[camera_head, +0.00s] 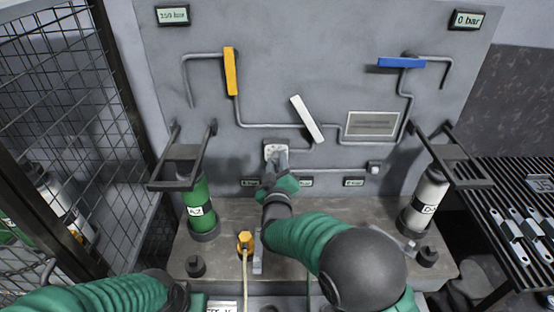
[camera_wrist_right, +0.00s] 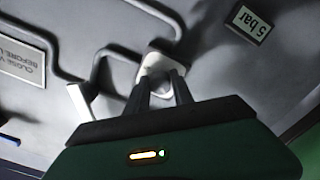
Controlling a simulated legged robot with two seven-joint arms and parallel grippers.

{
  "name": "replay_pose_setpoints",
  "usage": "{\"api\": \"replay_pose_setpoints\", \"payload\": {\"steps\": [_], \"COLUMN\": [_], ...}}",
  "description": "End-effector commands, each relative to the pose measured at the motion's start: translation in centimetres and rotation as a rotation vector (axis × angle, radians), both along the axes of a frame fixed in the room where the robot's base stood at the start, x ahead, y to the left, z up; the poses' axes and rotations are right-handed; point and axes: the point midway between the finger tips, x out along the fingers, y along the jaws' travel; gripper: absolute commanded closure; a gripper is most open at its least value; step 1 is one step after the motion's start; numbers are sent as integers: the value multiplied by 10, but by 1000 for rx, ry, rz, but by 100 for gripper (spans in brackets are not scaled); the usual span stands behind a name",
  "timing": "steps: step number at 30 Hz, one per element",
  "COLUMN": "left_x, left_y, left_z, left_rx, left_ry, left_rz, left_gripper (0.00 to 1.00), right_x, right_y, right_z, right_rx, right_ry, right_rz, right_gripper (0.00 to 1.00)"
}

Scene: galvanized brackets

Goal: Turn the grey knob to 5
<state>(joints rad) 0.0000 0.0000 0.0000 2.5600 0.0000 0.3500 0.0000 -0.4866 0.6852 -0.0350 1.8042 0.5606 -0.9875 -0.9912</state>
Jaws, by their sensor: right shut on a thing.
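The knob's pale dial plate (camera_head: 277,146) sits low on the grey wall panel, left of its middle. In the right wrist view the pale plate (camera_wrist_right: 155,62) shows beyond my fingertips. My right gripper (camera_head: 277,160) reaches up to it from below and is shut on the grey knob; its fingers (camera_wrist_right: 160,84) hide most of the knob. I cannot read the dial marks or the knob's setting. My left arm enters at the bottom left; only a green part near its end shows at the frame edge, and its jaws are not visible.
A white lever (camera_head: 306,119) is close above right of the knob. A yellow lever (camera_head: 230,72) and a blue lever (camera_head: 402,62) sit higher. Small displays line the panel below; one reads 5 bar (camera_wrist_right: 250,24). Green (camera_head: 198,205) and white (camera_head: 430,195) cylinders stand on either side.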

Motion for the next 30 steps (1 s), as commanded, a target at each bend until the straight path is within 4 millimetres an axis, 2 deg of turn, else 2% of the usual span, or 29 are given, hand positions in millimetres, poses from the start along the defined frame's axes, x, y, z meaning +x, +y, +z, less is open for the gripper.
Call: {"api": "replay_pose_setpoints", "payload": {"steps": [14, 15, 19, 30], "left_x": [0, 0, 0, 0], "left_y": [0, 0, 0, 0], "left_z": [1, 1, 1, 1], "left_rx": [0, 0, 0, 0], "left_ry": [0, 0, 0, 0], "left_rz": [0, 0, 0, 0], "left_gripper": [100, 100, 100, 100], "right_x": [-1, -1, -1, 0], "right_y": [1, 1, 1, 0], "right_z": [-4, -4, -3, -1], "right_rx": [-18, -18, -17, -16], "right_ry": [8, 8, 6, 2], "right_rz": [4, 4, 3, 1], "right_gripper": [100, 69, 52, 50]}}
